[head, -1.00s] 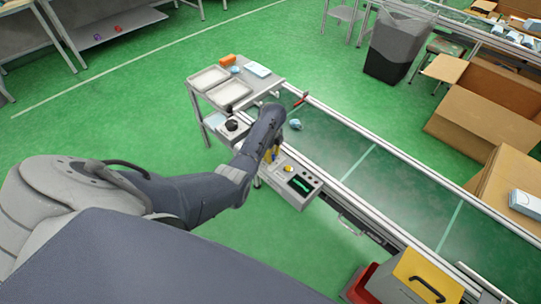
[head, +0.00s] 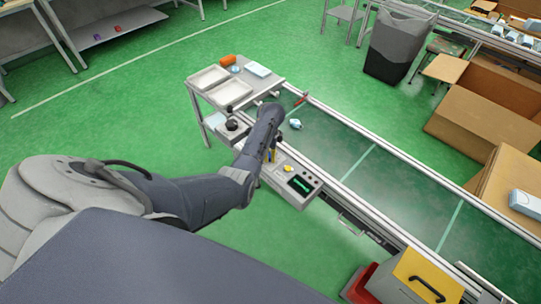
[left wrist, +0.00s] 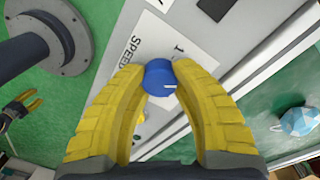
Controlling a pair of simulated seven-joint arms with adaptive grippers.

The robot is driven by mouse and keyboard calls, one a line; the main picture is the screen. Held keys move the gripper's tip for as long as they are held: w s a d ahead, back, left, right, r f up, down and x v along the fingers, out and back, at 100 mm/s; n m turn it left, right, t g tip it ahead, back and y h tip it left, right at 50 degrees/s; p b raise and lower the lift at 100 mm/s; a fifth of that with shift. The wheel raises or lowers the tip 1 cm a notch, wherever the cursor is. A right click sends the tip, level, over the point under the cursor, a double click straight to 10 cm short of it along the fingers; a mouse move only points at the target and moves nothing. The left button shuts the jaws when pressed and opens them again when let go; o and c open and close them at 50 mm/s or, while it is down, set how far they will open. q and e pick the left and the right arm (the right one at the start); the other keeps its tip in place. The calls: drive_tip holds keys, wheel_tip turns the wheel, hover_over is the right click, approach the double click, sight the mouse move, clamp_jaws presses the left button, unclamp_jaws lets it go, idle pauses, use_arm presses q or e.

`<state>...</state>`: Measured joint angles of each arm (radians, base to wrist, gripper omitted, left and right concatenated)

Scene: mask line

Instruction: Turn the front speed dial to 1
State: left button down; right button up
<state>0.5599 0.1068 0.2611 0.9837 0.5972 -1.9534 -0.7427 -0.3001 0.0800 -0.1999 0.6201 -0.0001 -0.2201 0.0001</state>
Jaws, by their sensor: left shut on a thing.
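The blue speed dial (left wrist: 157,75) sits on a pale plate (left wrist: 180,28) printed "SPEED" with a "1" at its upper right in the left wrist view. A short white mark on the dial's face points right in that view, not at the "1". My left gripper (left wrist: 158,82) has its two yellow fingers shut on the dial, one on each side. In the head view my left gripper (head: 271,156) is at the far end of the control box (head: 293,182), and my wrist hides the dial.
A black-knobbed unit (head: 233,126) stands left of my wrist. The green conveyor (head: 400,190) runs along the box's right side, with a small blue item (head: 296,124) on it. A side table (head: 268,81) with trays stands behind.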

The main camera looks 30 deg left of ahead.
sight(269, 154)
use_arm(q)
drive_tip(key=n, duration=1.2)
drive_tip(key=shift+t, duration=0.3)
drive_tip(key=shift+s+a+n, duration=0.1)
drive_tip(key=shift+n, duration=0.2)
drive_tip(key=c, duration=0.9)
unclamp_jaws()
drive_tip(key=shift+r, duration=0.5)
drive_tip(key=r, duration=1.1)
drive_tip(key=shift+a, duration=0.25)
